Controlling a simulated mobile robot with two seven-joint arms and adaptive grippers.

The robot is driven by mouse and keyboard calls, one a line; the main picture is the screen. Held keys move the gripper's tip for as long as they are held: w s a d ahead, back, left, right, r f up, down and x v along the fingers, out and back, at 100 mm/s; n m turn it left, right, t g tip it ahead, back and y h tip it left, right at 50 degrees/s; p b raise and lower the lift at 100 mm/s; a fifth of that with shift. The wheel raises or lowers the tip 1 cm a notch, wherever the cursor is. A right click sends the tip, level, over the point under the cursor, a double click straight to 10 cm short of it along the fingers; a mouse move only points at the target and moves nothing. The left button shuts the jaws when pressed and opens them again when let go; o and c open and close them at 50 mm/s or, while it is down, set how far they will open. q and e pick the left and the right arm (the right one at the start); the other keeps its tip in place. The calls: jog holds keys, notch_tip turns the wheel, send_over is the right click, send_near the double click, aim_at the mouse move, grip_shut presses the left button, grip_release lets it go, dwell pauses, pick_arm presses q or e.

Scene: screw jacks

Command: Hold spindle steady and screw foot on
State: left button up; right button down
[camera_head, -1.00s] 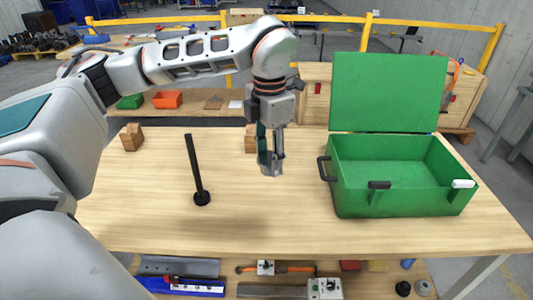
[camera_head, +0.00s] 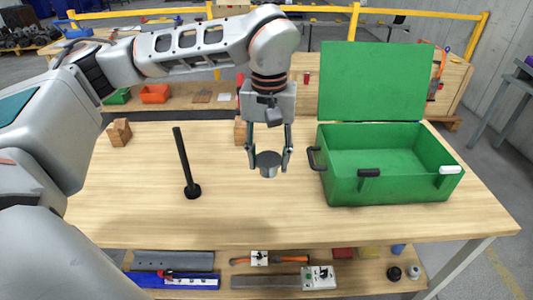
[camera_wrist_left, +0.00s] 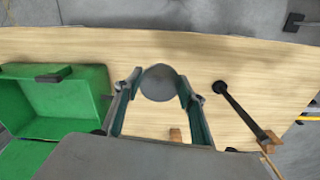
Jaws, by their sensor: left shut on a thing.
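The foot, a grey round metal piece (camera_head: 269,163), is between the fingertips of my left gripper (camera_head: 269,167), which is shut on it and holds it above the table. The foot's round face also shows in the left wrist view (camera_wrist_left: 158,82), between the two fingers (camera_wrist_left: 160,92). The spindle, a black rod (camera_head: 183,160) with a wider black round end at the bottom, stands on the table to the left of the gripper, apart from it. It also shows in the left wrist view (camera_wrist_left: 236,106). My right gripper is not in view.
An open green box (camera_head: 405,185) with its lid raised stands on the table (camera_head: 230,220) to the right of the gripper. A wooden block (camera_head: 119,133) sits at the back left; another is behind my gripper. The table front is clear. Tools lie on a lower shelf.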

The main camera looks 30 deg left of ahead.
pick_arm(q)
jog(key=m, duration=0.4)
jog(key=shift+s+d+m, duration=0.25)
jog(key=shift+d+m, duration=0.05)
jog(key=shift+d, duration=0.05)
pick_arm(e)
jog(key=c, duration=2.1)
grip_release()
pick_arm(q)
jog(key=shift+a, duration=0.15)
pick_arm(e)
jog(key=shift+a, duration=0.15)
